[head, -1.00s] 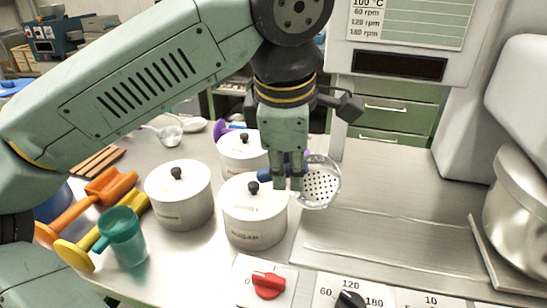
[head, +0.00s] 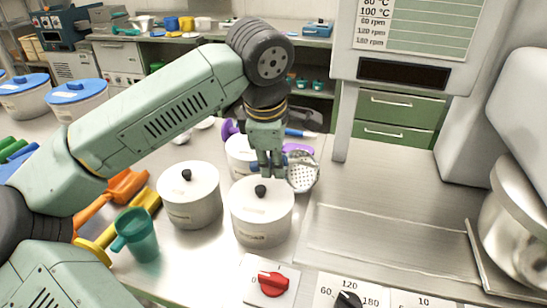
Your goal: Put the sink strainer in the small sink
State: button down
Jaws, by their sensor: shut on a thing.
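The sink strainer, a round perforated metal bowl (head: 302,173), hangs at the right side of my gripper (head: 271,172). My gripper points down and is shut on the strainer, above the white lidded pot in front. The fingers hide the part they grip. The strainer's holes face the camera, so it is tilted up on edge, and it appears clear of the counter. I cannot make out a small sink in this view.
White lidded pots (head: 191,202) and (head: 261,222) stand close below my gripper. A teal jug (head: 137,236) and orange and yellow scoops are at left. The steel counter (head: 375,210) to the right is clear.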

jog(key=c, duration=1.5)
grip_release()
jog(key=shift+r, duration=0.1)
